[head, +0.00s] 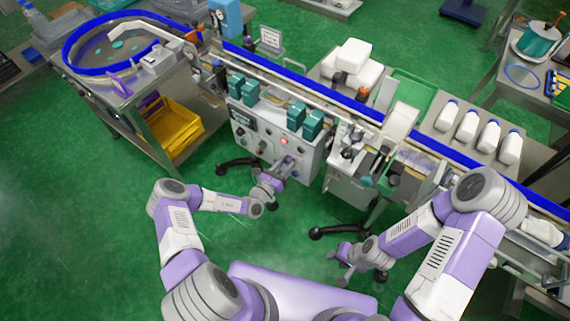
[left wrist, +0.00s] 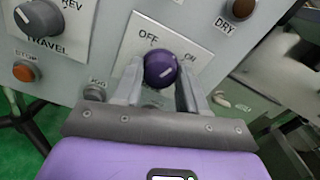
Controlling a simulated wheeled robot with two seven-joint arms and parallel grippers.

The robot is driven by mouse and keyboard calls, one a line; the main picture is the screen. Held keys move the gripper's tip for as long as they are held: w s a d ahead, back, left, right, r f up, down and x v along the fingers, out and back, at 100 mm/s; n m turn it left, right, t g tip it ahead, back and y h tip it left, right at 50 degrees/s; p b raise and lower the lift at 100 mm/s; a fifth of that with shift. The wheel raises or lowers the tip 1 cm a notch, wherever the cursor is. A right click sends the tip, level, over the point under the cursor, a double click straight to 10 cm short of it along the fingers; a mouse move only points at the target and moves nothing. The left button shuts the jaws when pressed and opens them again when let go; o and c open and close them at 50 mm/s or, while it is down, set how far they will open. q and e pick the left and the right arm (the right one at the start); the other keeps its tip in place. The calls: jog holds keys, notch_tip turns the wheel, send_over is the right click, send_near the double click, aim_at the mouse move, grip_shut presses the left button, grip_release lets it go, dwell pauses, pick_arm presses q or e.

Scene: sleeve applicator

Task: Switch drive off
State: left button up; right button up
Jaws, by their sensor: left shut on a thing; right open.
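The drive switch is a round purple knob (left wrist: 160,68) on a white plate marked OFF and ON in the left wrist view. The white mark on the knob lies on the side toward ON. My left gripper (left wrist: 157,82) has its two grey fingers on either side of the knob and is shut on it. In the head view my left gripper (head: 288,167) is at the front of the grey control panel (head: 252,133), and the knob is hidden there. My right gripper (head: 345,266) is open and empty, low over the floor and away from the panel.
In the left wrist view, a TRAVEL knob (left wrist: 38,17), an orange STOP button (left wrist: 25,71) and a DRY button (left wrist: 239,10) surround the switch. A red lamp (head: 284,140) glows on the panel. A yellow bin (head: 174,124) stands left; green floor lies open in front.

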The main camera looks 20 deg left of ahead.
pick_arm(q)
jog(key=n, duration=0.6)
jog(key=shift+f+n+p, duration=0.1)
jog(key=shift+n+p, duration=0.2)
jog(key=shift+p, duration=0.05)
jog(key=n, duration=0.3)
jog(key=shift+f+n, duration=0.1)
jog(key=shift+n, duration=1.7)
jog(key=o, duration=1.1)
jog(key=shift+n, duration=0.3)
jog(key=shift+c, duration=0.2)
jog(key=shift+s, duration=0.1)
